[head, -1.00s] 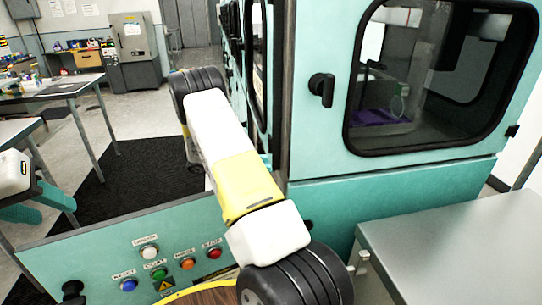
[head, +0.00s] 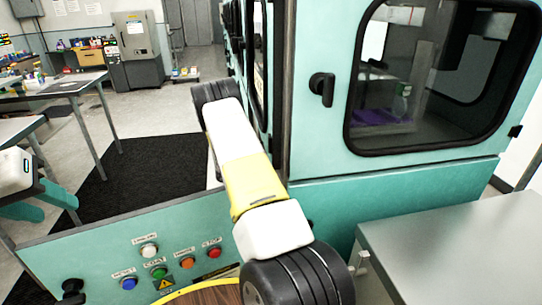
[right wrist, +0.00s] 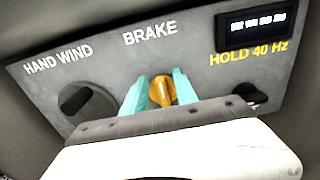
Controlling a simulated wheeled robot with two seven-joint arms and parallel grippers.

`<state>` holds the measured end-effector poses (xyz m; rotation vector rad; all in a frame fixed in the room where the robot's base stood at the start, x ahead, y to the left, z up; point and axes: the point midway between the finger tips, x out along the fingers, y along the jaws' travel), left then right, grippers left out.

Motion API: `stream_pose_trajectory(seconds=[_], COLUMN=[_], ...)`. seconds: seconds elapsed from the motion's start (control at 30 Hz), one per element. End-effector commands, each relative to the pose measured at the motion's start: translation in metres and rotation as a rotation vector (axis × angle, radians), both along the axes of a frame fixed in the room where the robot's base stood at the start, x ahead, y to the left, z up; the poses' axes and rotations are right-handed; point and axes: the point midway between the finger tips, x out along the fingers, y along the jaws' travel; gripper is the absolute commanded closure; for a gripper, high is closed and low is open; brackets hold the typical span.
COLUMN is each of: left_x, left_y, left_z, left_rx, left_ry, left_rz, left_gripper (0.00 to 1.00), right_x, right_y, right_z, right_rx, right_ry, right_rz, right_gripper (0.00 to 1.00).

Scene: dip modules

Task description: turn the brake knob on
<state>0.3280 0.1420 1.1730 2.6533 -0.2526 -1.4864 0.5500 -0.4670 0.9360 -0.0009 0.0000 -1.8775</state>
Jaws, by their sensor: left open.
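The brake knob (right wrist: 160,92) is a yellow knob under the word BRAKE on a grey panel (right wrist: 205,60) in the right wrist view. My right gripper (right wrist: 160,80) has its teal fingers on either side of the knob, one left and one right. The fingers are very close to it; I cannot tell whether they press on it. The gripper body hides the lower panel. My left gripper (head: 42,202) is at the left edge of the head view, with its teal fingers apart and empty, away from the panel.
A black HAND WIND knob (right wrist: 88,105) is left of the brake knob, and a black knob (right wrist: 248,97) is under HOLD 40 Hz. In the head view, a teal machine (head: 400,190) stands ahead, with a button panel (head: 220,240) lower left and a grey table (head: 455,240) at right.

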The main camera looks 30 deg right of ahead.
Motion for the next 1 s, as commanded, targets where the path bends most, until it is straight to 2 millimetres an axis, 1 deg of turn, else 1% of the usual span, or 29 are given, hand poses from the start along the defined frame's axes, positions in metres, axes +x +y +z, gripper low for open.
stream_pose_trajectory(seconds=[0.13,0.17,0.3,0.33,0.73,0.87,1.0], left_x=[0.0000,0.0000,0.0000,0.0000,0.0000,0.0000,0.0000], left_y=[0.0000,0.0000,0.0000,0.0000,0.0000,0.0000,0.0000], left_z=[0.0000,0.0000,0.0000,0.0000,0.0000,0.0000,0.0000], left_rx=[0.000,0.000,0.000,0.000,0.000,0.000,0.000], left_ry=[0.000,0.000,0.000,0.000,0.000,0.000,0.000], left_rz=[0.000,0.000,0.000,0.000,0.000,0.000,0.000], left_gripper=[0.59,0.59,0.59,0.59,0.59,0.59,0.59], right_x=[-0.0001,-0.0001,-0.0001,-0.0001,0.0007,0.0021,0.0049], right_y=[0.0000,0.0000,0.0001,0.0001,0.0000,-0.0003,-0.0009], right_z=[0.0000,0.0000,0.0000,0.0000,0.0001,0.0000,-0.0005], right_rx=[0.000,0.000,0.000,0.000,0.008,0.025,0.053], right_ry=[0.000,0.000,0.000,0.000,0.027,0.078,0.167], right_rz=[0.000,0.000,0.000,0.000,0.000,-0.001,0.000], right_gripper=[0.65,0.69,0.97,1.00,1.00,1.00,1.00])
